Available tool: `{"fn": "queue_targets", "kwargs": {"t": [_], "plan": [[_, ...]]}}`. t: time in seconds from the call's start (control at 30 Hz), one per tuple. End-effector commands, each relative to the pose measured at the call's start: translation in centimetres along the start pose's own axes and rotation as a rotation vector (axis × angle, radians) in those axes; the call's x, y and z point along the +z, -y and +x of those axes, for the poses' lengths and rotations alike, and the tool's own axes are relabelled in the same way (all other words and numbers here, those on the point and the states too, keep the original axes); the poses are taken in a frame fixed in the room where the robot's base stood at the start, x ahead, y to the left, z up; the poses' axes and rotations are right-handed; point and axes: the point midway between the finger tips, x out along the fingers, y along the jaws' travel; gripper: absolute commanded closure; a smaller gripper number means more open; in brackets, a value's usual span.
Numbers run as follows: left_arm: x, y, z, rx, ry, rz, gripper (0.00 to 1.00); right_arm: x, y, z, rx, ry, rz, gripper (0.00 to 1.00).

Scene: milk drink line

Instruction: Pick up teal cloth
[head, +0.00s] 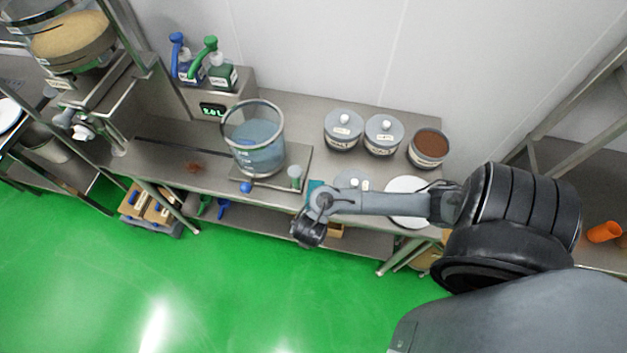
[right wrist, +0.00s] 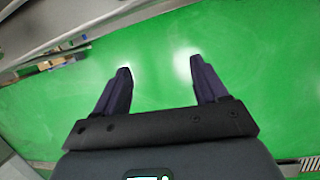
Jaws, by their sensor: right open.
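A small patch of the teal cloth (head: 314,186) shows in the head view at the front edge of the steel table, just above my right wrist. The rest of it is hidden behind my arm. My right gripper (head: 307,238) hangs in front of the table edge, apart from the cloth. In the right wrist view my right gripper (right wrist: 160,66) is open and empty, with its two dark fingers spread over green floor. The cloth cannot be made out in the right wrist view. My left gripper is not in view.
On the steel table (head: 295,105) stand a clear bucket of bluish liquid (head: 258,145), lidded grey canisters (head: 342,132), a brown-filled container (head: 430,147) and a white plate (head: 405,186) partly behind my arm. The green floor (head: 230,290) in front is clear.

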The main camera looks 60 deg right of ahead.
Motion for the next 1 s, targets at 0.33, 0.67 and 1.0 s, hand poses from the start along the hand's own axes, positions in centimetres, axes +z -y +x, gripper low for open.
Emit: {"fn": "queue_targets", "kwargs": {"t": [0.33, 0.67, 1.0], "plan": [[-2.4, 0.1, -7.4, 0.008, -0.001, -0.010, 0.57, 9.0, -2.2, -5.8, -0.057, 0.117, -0.208, 0.28], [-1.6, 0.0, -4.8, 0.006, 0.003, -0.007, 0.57, 10.4, -2.1, -2.7, -0.068, 0.134, -0.233, 0.28], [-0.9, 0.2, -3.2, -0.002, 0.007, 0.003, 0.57, 10.8, -2.1, -0.3, -0.067, 0.132, -0.232, 0.28]]}}
